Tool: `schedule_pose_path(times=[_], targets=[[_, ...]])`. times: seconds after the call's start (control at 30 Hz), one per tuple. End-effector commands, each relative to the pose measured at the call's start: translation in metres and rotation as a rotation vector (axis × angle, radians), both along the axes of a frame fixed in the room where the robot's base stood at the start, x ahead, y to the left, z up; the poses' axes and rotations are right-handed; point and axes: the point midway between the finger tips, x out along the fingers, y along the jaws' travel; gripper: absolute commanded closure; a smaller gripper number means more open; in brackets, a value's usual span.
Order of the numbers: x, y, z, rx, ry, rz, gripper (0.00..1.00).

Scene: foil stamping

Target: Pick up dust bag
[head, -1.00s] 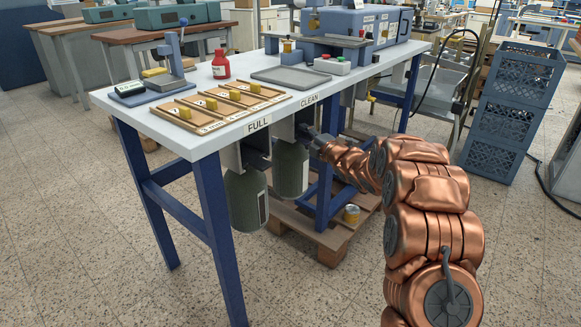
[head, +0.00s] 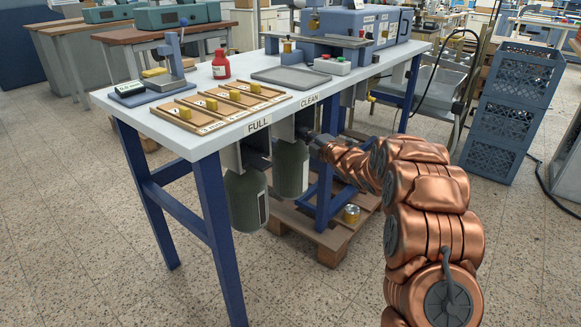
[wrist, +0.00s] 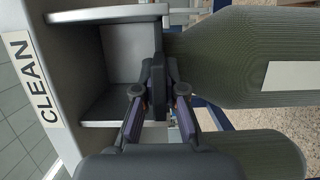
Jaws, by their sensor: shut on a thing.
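Two grey-green dust bags hang under the front edge of the white table in the head view. One dust bag (head: 291,168) hangs below the CLEAN sign (head: 309,100), and the other (head: 245,200) below the FULL sign (head: 257,124). My gripper (head: 308,136) is at the top of the CLEAN bag, partly hidden by my arm. In the wrist view my gripper (wrist: 157,92) is shut on the dark collar at the neck of the CLEAN bag (wrist: 225,50), in front of the grey open holder (wrist: 105,70). The bag still hangs at the holder.
The blue table leg (head: 217,235) stands left of the bags. A wooden pallet (head: 330,245) with a small yellow can (head: 351,214) lies below to the right. Blue crates (head: 510,115) are stacked at the right. The floor in front is clear.

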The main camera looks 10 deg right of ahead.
Motion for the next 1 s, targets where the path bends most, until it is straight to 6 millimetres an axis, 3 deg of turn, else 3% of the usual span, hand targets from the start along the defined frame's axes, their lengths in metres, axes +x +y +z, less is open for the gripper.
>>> schedule_pose_path(times=[0.27, 0.5, 0.67, 1.0], targets=[[0.000, 0.000, 0.000, 0.000, 0.001, 0.000, 1.00], [-0.002, -0.004, 0.017, -0.001, 0.000, -0.002, 1.00], [-0.022, -0.021, 0.015, -0.001, 0.003, -0.004, 1.00], [-0.083, -0.073, 0.015, 0.000, 0.003, -0.006, 1.00]])
